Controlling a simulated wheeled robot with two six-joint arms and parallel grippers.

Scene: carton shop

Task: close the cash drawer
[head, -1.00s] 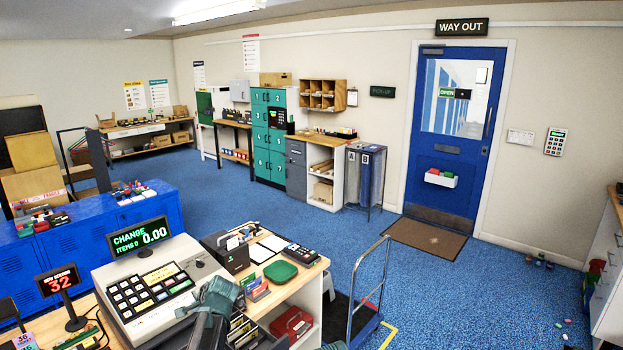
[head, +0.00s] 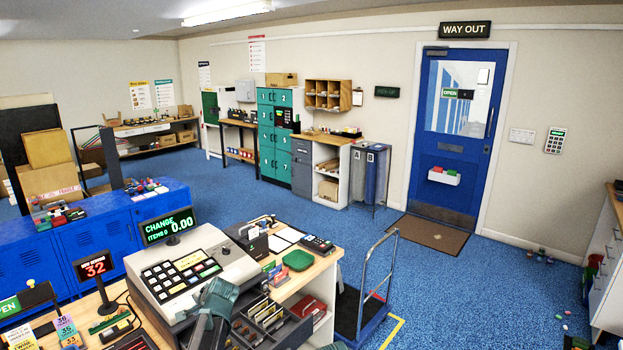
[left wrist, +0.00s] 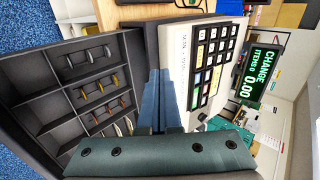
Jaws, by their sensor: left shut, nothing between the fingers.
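The cash register (head: 160,262) stands on the wooden counter, with its green display reading CHANGE 0.00. Its dark cash drawer (head: 287,333) is open, showing black compartments; the near part is hidden behind my arm. In the left wrist view the drawer (left wrist: 62,42) fills the left side, with coins and card-like dividers in its slots, and the register (left wrist: 178,62) is to the right. My left gripper (head: 222,288) is shut and empty, in front of the register's keypad corner beside the drawer. In the left wrist view its fingers (left wrist: 158,85) are together between drawer and register; contact is unclear. My right gripper is not identifiable.
A black box (head: 250,238), card terminal (head: 317,243) and green tray (head: 298,260) sit on the counter behind the drawer. A flatbed trolley (head: 366,310) stands right of it. A red "32" sign (head: 95,266) stands left of the register. Blue floor is open beyond.

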